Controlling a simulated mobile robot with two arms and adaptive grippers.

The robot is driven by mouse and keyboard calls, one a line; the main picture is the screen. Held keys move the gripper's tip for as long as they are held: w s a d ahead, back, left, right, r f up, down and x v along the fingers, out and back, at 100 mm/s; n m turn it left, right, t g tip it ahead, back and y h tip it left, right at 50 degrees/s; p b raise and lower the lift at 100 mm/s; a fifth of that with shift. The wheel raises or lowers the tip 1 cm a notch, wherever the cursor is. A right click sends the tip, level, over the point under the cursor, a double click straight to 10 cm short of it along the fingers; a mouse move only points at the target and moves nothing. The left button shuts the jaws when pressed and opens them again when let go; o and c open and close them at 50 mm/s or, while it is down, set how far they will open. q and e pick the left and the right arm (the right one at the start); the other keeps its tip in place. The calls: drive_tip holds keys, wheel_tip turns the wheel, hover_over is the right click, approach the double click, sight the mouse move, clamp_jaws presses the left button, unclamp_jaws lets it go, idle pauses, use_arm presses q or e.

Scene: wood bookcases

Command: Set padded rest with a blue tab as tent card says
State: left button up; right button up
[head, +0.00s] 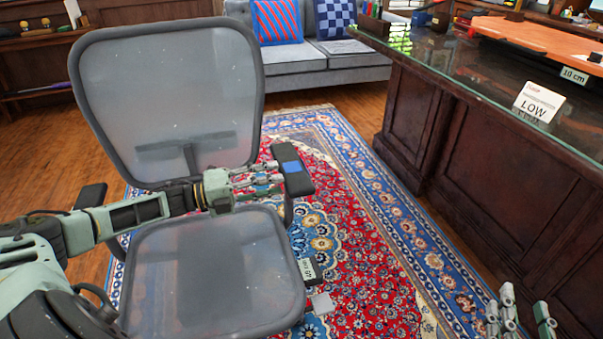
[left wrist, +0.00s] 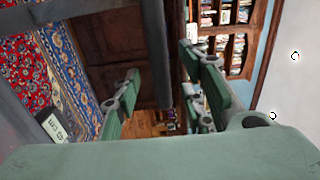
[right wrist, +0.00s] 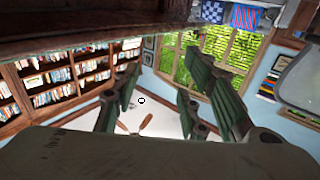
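The padded rest (head: 302,184) is a dark armrest on the right side of the grey mesh office chair, with a blue tab (head: 291,166) on top. My left gripper (head: 276,178) reaches across the chair to the inner side of this rest. Its fingers are apart in the left wrist view (left wrist: 165,95); contact with the rest cannot be told. The white tent card (head: 537,102) on the desk reads "LOW"; its smaller text is unreadable. My right gripper (head: 522,318) is at the lower right, open and empty in the right wrist view (right wrist: 162,95).
The chair's seat (head: 200,275) lies under my left arm, its back (head: 170,90) behind. The other armrest (head: 90,197) is at left. A small label (head: 307,270) sits by the seat. Patterned rug (head: 365,230) between is clear.

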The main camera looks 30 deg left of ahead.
sight(296, 179)
use_arm(q)
drive_tip(key=b+x, duration=0.1)
drive_tip(key=x, duration=0.4)
drive_tip(key=shift+x, duration=0.85)
use_arm(e)
wheel_tip(296, 179, up, 6)
drive_tip(key=s+t+y, duration=0.1)
drive_tip(key=t, duration=0.2)
drive_tip(key=shift+a+r+t, duration=0.25)
drive_tip(key=shift+a+t, duration=0.05)
drive_tip(key=shift+s, duration=0.1)
use_arm(q)
clamp_jaws()
